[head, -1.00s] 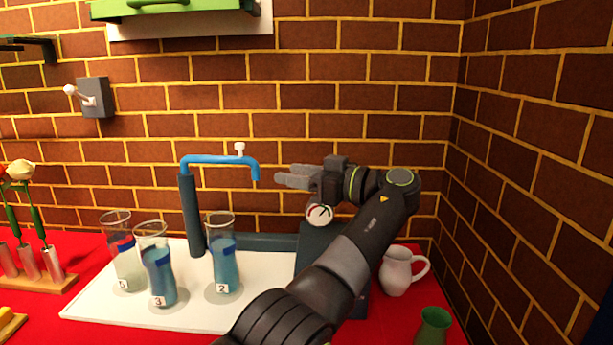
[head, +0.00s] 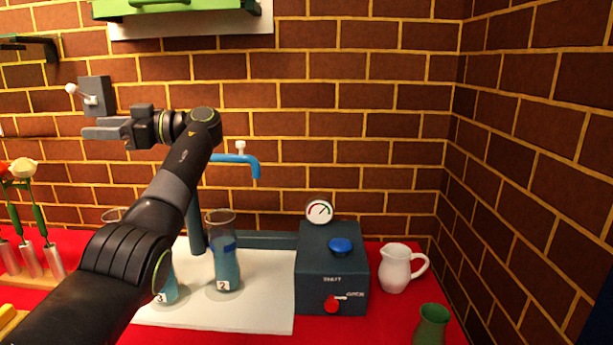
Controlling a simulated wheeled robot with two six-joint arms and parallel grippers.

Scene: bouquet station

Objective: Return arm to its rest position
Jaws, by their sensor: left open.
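My left gripper (head: 103,128) is in the air at the upper left, in front of the brick wall. It points left, just below the grey wall switch (head: 96,96). It is open with nothing between its fingers. My left arm rises from the lower left and crosses in front of the glasses and tap column. My right gripper is out of view.
Glass 2 (head: 224,262) stands on the white board (head: 262,305); glass 3 (head: 168,283) is partly hidden. The blue tap (head: 240,160), dark box (head: 333,270), white jug (head: 396,270), green vase (head: 432,325) and flower rack (head: 30,262) stand around.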

